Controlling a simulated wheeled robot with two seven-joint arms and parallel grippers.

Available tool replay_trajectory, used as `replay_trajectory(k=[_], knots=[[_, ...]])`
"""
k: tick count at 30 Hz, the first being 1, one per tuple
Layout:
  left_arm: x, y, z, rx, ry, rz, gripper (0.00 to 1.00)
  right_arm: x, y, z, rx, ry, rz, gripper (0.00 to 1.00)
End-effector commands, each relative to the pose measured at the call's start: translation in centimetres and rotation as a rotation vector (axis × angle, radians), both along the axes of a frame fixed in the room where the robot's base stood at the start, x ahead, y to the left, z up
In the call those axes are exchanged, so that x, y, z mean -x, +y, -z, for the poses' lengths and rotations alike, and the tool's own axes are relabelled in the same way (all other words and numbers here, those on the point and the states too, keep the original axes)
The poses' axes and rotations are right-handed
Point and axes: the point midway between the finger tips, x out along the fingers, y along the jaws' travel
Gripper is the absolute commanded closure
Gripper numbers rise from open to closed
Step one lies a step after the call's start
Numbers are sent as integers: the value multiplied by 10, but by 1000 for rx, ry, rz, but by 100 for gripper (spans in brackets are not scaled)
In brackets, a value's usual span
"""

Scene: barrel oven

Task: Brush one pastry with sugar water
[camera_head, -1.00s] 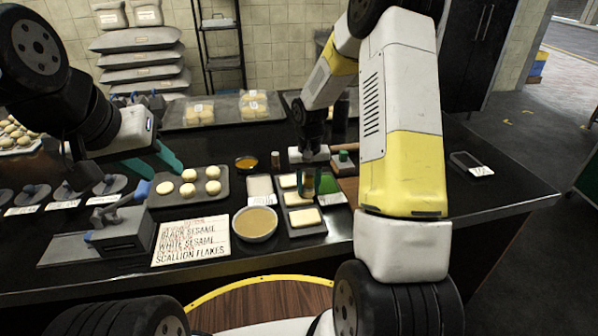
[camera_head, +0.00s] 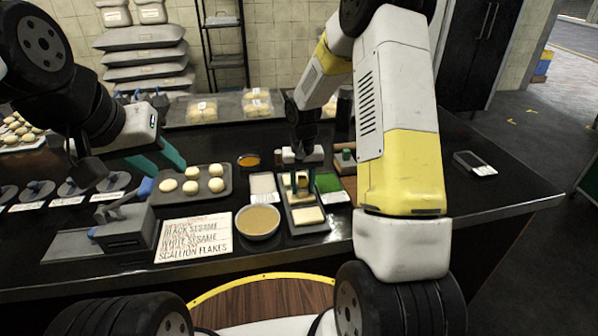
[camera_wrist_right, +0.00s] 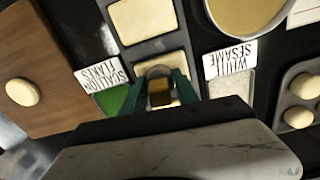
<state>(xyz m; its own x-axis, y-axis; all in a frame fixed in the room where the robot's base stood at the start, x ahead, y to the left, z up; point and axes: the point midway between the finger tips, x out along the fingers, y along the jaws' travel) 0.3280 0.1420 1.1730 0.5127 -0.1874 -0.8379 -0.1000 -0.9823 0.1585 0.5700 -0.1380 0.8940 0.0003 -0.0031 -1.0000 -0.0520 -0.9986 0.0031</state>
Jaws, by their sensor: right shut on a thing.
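Pale rectangular pastries lie in a row on a dark tray (camera_head: 326,228); the nearest pastry (camera_head: 307,216) is clear, and another pastry (camera_wrist_right: 145,20) shows at the top of the right wrist view. My right gripper (camera_head: 300,180) is over the far part of this tray. It is shut on a brush with a brown handle (camera_wrist_right: 160,92), pointing down over a far pastry; I cannot tell whether the bristles touch it. A bowl of tan liquid (camera_head: 257,221) stands left of the tray. My left gripper (camera_head: 158,160) is open and empty, left of the round buns.
A tray of round buns (camera_head: 190,185) is at left. A small amber bowl (camera_head: 248,160), a white sesame box (camera_head: 263,185) and a green scallion box (camera_head: 328,183) stand close by. A grey press with a blue handle (camera_head: 125,225) and a label sheet (camera_head: 195,236) are in front.

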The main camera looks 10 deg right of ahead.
Motion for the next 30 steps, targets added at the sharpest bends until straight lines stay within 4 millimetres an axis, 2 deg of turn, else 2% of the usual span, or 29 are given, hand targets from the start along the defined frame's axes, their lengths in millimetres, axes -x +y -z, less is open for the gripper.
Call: replay_trajectory(k=[8,23,30], knots=[[0,0,0,0,0,0,64,0,7,0,0,0,0,99],[0,0,0,0,0,0,64,1,35,2,0,0,1,99],[0,0,0,0,0,0,64,1,31,2,0,1,2,99]])
